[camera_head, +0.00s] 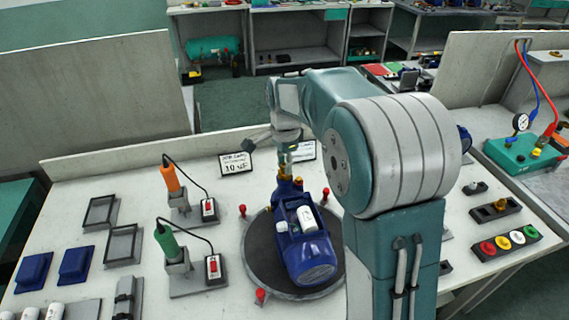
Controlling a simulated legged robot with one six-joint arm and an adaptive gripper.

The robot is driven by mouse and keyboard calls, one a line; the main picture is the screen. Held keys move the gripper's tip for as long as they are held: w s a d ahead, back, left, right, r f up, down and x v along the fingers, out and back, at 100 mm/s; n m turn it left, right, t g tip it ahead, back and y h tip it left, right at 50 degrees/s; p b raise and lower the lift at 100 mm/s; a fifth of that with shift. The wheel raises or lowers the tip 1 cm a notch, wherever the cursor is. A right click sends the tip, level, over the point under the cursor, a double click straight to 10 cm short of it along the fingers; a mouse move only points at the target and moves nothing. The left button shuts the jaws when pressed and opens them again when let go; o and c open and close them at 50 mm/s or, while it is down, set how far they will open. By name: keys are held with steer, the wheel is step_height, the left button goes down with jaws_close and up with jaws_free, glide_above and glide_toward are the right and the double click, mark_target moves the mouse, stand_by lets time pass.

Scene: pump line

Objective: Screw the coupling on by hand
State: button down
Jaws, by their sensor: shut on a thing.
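A blue pump (308,251) with a white cylinder on top lies on a round dark turntable (262,268) in the middle of the bench. Brass fittings stand at the pump's far end. My gripper (284,168) points down over that end, at a brass-coloured piece (285,179) that I take for the coupling. The gripper is shut on it. The fingertips are small here, and I cannot tell how the piece sits on the pump's port.
Orange-handled (171,178) and green-handled (167,244) tools stand in holders at left, with cables to switch boxes. Red knobs ring the turntable. Trays (122,245) and blue blocks lie far left. A button box (503,241) sits right. My arm hides part of the bench.

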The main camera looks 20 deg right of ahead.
steer(key=m, duration=0.3)
steer(key=shift+f+m, duration=0.1)
steer(key=shift+m, duration=0.2)
steer(key=shift+m, duration=1.6)
steer(key=m, duration=0.3)
steer(key=shift+m, duration=0.3)
steer(key=c, duration=0.5)
jaws_free()
steer(key=shift+c, duration=0.2)
